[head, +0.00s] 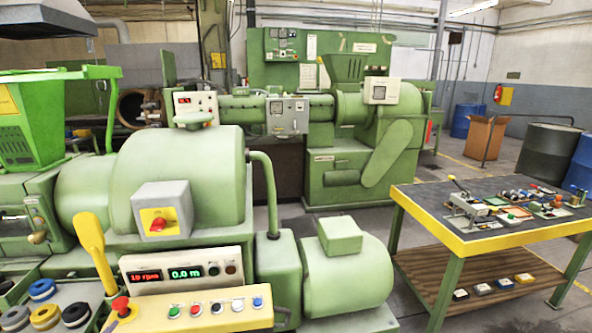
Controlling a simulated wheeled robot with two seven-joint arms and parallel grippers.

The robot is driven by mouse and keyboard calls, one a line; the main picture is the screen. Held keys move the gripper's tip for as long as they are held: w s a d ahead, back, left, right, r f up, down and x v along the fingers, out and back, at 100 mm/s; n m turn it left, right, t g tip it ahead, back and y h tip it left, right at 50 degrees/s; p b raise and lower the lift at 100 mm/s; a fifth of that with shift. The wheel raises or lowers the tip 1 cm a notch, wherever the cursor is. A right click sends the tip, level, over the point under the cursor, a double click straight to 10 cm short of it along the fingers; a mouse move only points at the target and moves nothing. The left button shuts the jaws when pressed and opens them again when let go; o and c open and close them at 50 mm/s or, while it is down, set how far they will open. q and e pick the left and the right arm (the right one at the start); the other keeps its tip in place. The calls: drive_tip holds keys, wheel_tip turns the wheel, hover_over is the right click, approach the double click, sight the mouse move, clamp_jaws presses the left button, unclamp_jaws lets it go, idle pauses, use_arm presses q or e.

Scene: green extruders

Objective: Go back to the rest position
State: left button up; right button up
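Neither of my grippers shows in the head view, and no part of my arms is visible. A green extruder (190,165) fills the left and front. Its control panel (185,275) shows a red "10 rpm" and a green "0.0 m" readout. A yellow lever (97,250) stands up at the panel's left, near a red knob (121,305). A yellow button strip (205,308) with several coloured buttons runs along the front. A red rotary switch on a yellow plate (158,222) sits on a grey box.
A workbench (425,215) with a yellow edge and scattered small parts stands at the right. Its lower shelf (440,275) holds several small boxes. A second green extruder (365,140) stands behind. Dark drum (545,155) and cardboard box (483,137) stand at the back right.

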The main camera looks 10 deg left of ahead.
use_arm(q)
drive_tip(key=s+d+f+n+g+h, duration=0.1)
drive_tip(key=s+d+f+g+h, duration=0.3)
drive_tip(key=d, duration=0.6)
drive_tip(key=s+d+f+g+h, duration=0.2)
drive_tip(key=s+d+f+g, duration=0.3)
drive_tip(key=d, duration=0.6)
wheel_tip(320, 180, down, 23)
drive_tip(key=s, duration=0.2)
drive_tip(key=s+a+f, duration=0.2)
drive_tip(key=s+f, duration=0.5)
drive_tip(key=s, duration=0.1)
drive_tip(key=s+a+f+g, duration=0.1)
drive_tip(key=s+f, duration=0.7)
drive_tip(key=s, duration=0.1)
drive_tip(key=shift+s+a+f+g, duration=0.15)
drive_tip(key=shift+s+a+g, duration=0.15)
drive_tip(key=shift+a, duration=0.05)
